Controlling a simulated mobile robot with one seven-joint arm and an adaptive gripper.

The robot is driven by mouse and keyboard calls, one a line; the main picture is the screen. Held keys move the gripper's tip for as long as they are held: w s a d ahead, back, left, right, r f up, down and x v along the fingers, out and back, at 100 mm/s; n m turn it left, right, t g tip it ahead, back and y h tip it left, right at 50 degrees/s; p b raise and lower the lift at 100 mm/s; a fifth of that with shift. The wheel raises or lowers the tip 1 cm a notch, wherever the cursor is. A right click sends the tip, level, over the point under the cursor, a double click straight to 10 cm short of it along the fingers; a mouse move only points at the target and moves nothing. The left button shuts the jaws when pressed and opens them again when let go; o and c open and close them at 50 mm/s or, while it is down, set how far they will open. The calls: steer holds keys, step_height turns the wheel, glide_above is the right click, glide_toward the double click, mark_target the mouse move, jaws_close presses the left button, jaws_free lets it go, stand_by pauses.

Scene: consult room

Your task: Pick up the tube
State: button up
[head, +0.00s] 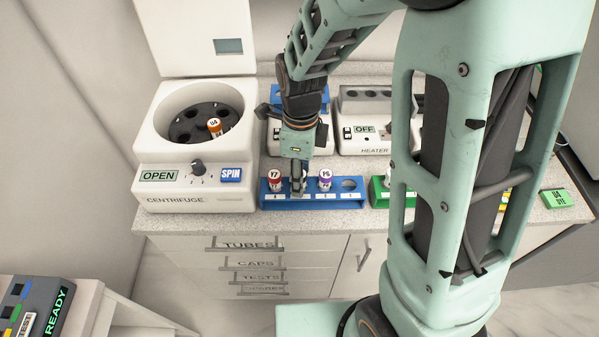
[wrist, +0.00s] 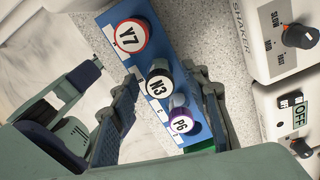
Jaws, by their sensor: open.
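A blue rack (head: 337,204) on the counter holds several upright tubes. In the wrist view, the red-ringed tube Y7 (wrist: 131,37), the dark-capped tube N3 (wrist: 157,86) and the purple-capped tube P6 (wrist: 181,122) stand in a row. Y7 (head: 275,179) and P6 (head: 325,179) also show in the head view, where my gripper mostly hides N3. My gripper (head: 298,186) points down over the rack, open, with one finger on each side of N3; contact cannot be made out. Another tube, U4 (head: 215,127), stands in the open centrifuge (head: 160,190).
The heater (head: 370,145) and the shaker (wrist: 278,35) stand behind the rack. A green rack (head: 378,192) is to the right, partly behind my arm. A green block (head: 557,198) lies near the counter's right edge. The rack's rightmost hole looks empty.

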steer(key=c, duration=1.1)
steer(key=shift+o, duration=0.2)
steer(key=shift+r, duration=0.1)
